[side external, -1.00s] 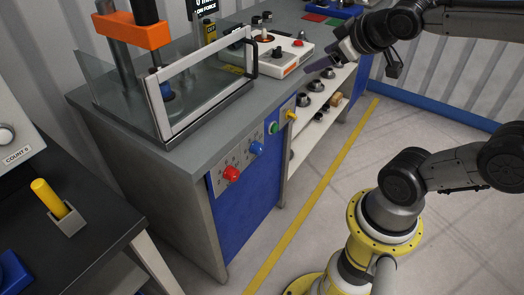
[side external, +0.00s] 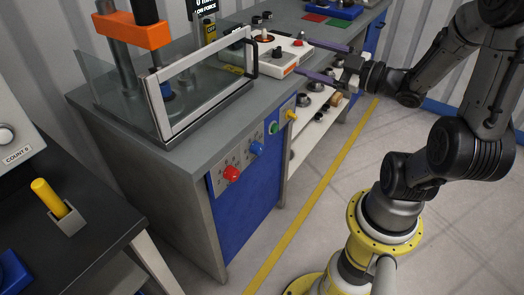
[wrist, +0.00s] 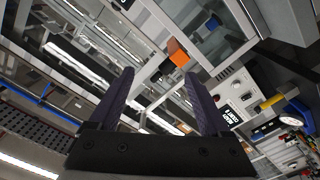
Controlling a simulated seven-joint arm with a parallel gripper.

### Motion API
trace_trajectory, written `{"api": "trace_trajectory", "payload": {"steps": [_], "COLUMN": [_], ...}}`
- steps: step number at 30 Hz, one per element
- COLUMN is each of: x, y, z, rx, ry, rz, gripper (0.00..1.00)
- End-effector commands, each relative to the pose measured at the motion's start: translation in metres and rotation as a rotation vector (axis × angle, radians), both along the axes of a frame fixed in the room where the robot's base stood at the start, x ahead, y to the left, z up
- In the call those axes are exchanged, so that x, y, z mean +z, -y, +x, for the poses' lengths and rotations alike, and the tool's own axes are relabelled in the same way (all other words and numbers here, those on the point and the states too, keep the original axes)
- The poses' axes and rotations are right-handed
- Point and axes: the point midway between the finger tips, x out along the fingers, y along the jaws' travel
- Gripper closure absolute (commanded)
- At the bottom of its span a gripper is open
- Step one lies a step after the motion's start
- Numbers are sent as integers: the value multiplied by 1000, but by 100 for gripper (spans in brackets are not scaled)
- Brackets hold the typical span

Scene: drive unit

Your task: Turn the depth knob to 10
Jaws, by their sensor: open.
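The blue front panel of the bench carries a red knob (side external: 231,173), a blue knob (side external: 256,148), a green knob (side external: 273,128) and a yellow knob (side external: 291,115). Their labels and scales are too small to read, so I cannot tell which is the depth knob or its setting. A white control box (side external: 278,55) with dark knobs and a red button stands on the bench top. My gripper (side external: 306,56) is open beside the right edge of this box, with nothing visible between its purple fingers. The wrist view shows the open fingers (wrist: 158,74) too.
A press with an orange block (side external: 132,30) stands behind a clear guard with a white frame (side external: 203,82). A shelf under the bench holds several round dark parts (side external: 317,86). Left is a dark table with a yellow handle (side external: 49,196). Floor before the blue panel is clear.

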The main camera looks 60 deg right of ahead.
Motion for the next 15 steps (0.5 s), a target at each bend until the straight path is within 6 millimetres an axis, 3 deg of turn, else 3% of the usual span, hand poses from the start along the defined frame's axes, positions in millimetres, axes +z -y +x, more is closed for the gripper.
{"api": "trace_trajectory", "payload": {"steps": [1,8,15], "x": [-21,-88,-180], "y": [0,-1,-1], "z": [1,0,0], "rx": [-1,-4,-5], "ry": [-12,-12,-11], "rz": [21,20,20], "gripper": [19,19,19]}}
